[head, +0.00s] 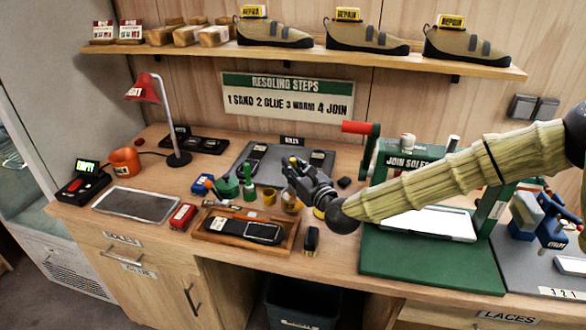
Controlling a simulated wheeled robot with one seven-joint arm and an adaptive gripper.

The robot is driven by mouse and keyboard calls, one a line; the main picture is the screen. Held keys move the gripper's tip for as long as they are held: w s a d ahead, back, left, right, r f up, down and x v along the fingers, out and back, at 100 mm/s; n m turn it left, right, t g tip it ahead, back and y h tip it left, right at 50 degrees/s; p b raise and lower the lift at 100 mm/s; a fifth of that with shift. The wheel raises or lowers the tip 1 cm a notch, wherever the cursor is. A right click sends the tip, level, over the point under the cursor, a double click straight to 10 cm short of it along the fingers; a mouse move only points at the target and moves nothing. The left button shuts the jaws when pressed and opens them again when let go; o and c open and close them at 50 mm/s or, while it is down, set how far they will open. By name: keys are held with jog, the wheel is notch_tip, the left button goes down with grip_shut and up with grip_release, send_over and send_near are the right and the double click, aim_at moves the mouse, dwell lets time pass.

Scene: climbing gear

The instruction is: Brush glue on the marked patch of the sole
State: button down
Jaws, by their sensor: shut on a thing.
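A dark shoe sole (232,226) lies flat in a wooden tray (208,237) at the front middle of the bench. A pale-outlined patch (263,233) shows toward its right end. My gripper (291,170) is above and behind the tray's right side, apart from the sole. It is shut on a slim thing with a yellow end, which looks like the brush (293,160); its lower part is mostly hidden by the fingers. An amber jar (291,205) stands just below my gripper. I cannot tell whether the brush reaches into it.
The green press (400,255) fills the right. A grey mat (137,204) is bare.

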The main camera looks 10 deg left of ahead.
aim_at(293, 159)
jog(key=shift+f+b, duration=0.3)
jog(key=shift+f, duration=0.1)
dwell(0.9)
jog(key=shift+r, duration=0.1)
jog(key=shift+r+p, duration=1.05)
jog(key=shift+r, duration=2.35)
